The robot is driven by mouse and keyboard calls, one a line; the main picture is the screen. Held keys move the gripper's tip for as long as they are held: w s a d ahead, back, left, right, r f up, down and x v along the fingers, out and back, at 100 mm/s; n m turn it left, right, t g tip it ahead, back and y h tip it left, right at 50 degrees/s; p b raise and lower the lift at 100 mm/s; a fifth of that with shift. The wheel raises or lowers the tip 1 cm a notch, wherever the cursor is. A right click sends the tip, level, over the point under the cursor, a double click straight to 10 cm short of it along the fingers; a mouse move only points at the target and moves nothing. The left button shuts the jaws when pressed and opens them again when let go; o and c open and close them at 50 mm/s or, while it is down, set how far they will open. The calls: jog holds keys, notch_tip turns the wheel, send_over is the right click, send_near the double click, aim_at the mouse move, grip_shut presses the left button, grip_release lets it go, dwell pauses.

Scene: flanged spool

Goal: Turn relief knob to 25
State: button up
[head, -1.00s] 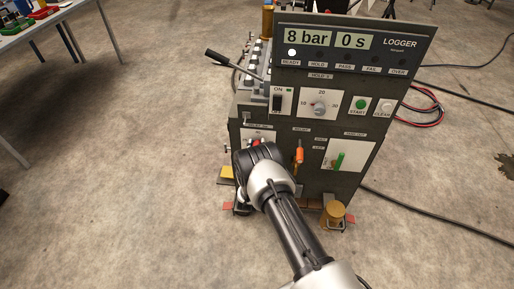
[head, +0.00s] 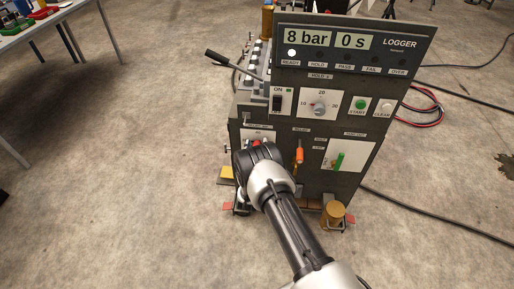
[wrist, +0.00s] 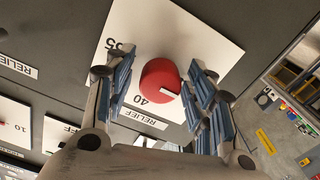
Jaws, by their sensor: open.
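The red relief knob (wrist: 158,82) sits on a white dial plate (wrist: 205,40) in the wrist view. A white pointer mark on the knob faces right, towards the right finger. Two dial numbers show: one looks like 55 at the upper left, and 40 is below left of the knob. The numbers on the right are hidden or not readable. My gripper (wrist: 162,84) is open, with one blue-padded finger on each side of the knob; contact is not clear. In the head view, a bit of the red knob (head: 256,143) shows past my wrist, and the fingers are hidden.
Beside the dial are an orange handle (head: 299,155) and a green lever (head: 339,160). Above are a small dial knob (head: 319,108) and a display (head: 327,39) reading 8 bar and 0 s. A brass-coloured cylinder (head: 333,213) stands at the panel's foot.

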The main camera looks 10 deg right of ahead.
jog(key=v, duration=1.2)
jog(key=shift+r, duration=0.1)
dwell(0.4)
